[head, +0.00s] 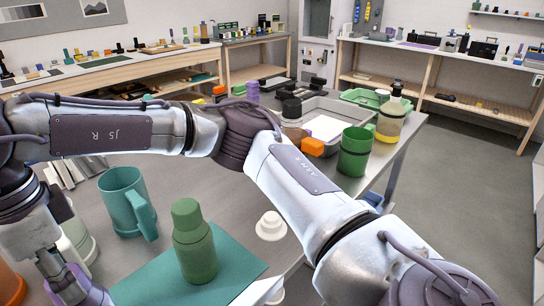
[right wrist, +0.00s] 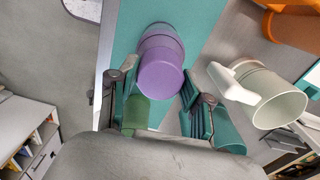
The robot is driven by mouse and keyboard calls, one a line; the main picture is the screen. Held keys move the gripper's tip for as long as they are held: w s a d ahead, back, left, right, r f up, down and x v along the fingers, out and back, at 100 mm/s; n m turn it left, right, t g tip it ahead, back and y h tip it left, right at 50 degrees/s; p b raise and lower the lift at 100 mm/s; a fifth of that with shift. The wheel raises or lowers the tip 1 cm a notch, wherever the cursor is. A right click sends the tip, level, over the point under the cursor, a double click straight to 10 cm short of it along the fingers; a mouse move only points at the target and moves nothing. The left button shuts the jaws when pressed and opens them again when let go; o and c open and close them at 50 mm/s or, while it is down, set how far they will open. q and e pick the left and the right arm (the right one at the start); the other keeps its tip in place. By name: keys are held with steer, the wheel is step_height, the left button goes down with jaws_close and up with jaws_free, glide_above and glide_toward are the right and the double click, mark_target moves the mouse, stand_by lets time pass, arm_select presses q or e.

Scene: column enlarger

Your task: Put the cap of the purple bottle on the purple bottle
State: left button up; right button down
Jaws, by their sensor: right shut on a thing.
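My right gripper (right wrist: 160,105) reaches down at the lower left of the head view (head: 55,278). It is shut on the purple cap (right wrist: 160,80), whose round end faces the wrist camera between the two fingers. Directly beyond the cap is a wider purple body, which looks like the purple bottle (right wrist: 157,42), over the teal mat. It also shows at the lower left edge of the head view (head: 82,293), partly cut off. The cap and bottle look in line; I cannot tell whether they are fully seated together. My left gripper is out of view.
A green bottle (head: 193,245) stands on the teal mat (head: 225,285). A teal mug (head: 122,205) and a pale mug (right wrist: 262,95) stand close by. A white stepped piece (head: 270,226) lies right of the mat. A green mug (head: 355,155) and grey tray (head: 328,104) are farther back.

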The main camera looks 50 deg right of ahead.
steer(key=shift+f, duration=0.35)
steer(key=shift+c, duration=2)
jaws_free()
steer(key=shift+r, duration=0.2)
steer(key=shift+r+p, duration=2.35)
steer(key=shift+r, duration=1.5)
